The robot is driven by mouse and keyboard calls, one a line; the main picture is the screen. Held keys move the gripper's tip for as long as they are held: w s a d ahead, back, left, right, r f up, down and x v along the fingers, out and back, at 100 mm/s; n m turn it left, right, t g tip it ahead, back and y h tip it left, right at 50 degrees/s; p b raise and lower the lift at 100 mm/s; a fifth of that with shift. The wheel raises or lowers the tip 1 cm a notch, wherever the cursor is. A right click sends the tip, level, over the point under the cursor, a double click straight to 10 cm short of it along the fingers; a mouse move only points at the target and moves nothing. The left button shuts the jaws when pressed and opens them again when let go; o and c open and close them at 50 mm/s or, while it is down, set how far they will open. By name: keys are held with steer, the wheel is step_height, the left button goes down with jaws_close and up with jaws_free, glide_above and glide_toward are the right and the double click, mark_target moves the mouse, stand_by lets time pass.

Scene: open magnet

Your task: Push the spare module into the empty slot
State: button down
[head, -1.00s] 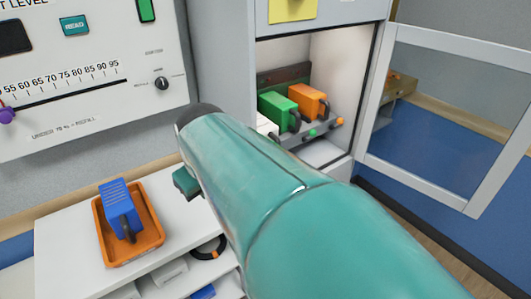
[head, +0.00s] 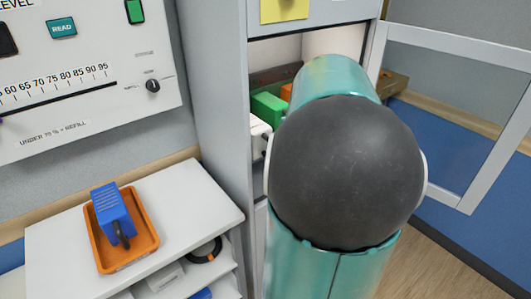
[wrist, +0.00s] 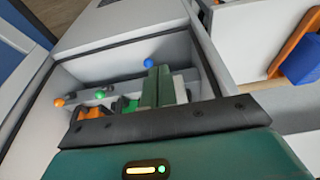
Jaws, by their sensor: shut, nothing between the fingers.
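A blue module (head: 114,210) with a dark handle stands in an orange tray (head: 149,241) on the white cart. The same module (wrist: 302,60) shows at the right edge of the wrist view. In the open cabinet are a green module (head: 268,108), a white module (head: 257,135) and an orange module (head: 286,92), partly hidden by my arm. My gripper (wrist: 157,70) is shut and empty, its green fingers pointing into the cabinet bay. It is hidden behind my arm in the head view. I cannot make out the empty slot.
The cabinet's glazed door (head: 455,125) stands open at the right. A blue knob (wrist: 148,62), a green knob (wrist: 100,94) and an orange knob (wrist: 59,102) show in the bay. The cart's white top (head: 190,200) is bare beside the tray.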

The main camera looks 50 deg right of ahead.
mark_target(255, 138)
steer(key=w+d+f, duration=0.1)
steer(key=w+f, duration=0.5)
steer(key=f, duration=0.3)
steer(key=shift+w+d+f, duration=0.2)
steer(key=shift+w+d, duration=0.05)
steer(key=shift+w, duration=0.1)
steer(key=shift+w+d, duration=0.25)
steer(key=shift+w, duration=0.9)
steer(key=shift+w+d, duration=0.3)
steer(key=shift+w, duration=0.9)
steer(key=shift+w+d, duration=0.25)
steer(key=shift+w, duration=0.9)
